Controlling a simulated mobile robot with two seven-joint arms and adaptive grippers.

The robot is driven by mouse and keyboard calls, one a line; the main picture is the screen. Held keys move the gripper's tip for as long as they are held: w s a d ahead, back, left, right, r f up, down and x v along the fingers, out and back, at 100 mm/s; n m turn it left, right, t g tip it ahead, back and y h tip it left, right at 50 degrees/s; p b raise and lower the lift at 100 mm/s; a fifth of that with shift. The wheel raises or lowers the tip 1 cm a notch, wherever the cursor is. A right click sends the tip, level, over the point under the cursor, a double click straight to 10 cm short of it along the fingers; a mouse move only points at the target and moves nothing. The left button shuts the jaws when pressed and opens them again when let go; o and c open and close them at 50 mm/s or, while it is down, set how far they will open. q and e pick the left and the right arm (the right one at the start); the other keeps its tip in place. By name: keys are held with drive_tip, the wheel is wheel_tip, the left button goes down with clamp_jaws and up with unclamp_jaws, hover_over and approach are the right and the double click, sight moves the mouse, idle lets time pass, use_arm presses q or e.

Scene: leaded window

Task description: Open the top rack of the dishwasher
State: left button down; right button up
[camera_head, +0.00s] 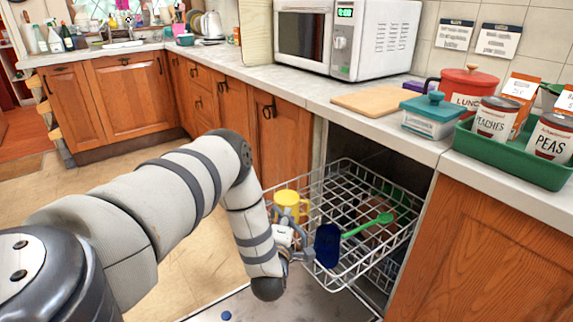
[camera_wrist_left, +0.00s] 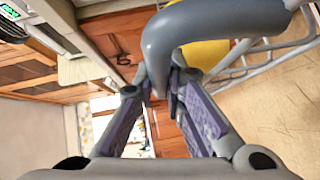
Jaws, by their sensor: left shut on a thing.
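The top rack (camera_head: 340,195) of the dishwasher (camera_head: 408,166) is a white wire basket, standing out from the dark opening under the counter. It holds a yellow mug (camera_head: 290,204), a dark blue cup (camera_head: 327,246), a green spoon (camera_head: 370,226) and a brown item partly hidden by wires. My left gripper (camera_head: 290,240) is at the rack's front left. My right gripper is not in view.
The lowered dishwasher door (camera_head: 260,304) lies beneath the rack. A small blue round item (camera_head: 226,315) lies near its front. Wooden cabinets (camera_head: 480,260) flank the opening. The counter above holds a microwave (camera_head: 350,38), cutting board (camera_head: 378,100) and green tray (camera_head: 510,157). Open floor lies left.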

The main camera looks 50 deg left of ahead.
use_arm(q)
drive_tip(key=c, duration=1.7)
unclamp_jaws()
drive_tip(key=shift+o, duration=0.2)
drive_tip(key=v, duration=0.7)
drive_tip(key=shift+s+d, duration=0.15)
drive_tip(key=shift+s, duration=0.05)
drive_tip(key=shift+r, duration=0.1)
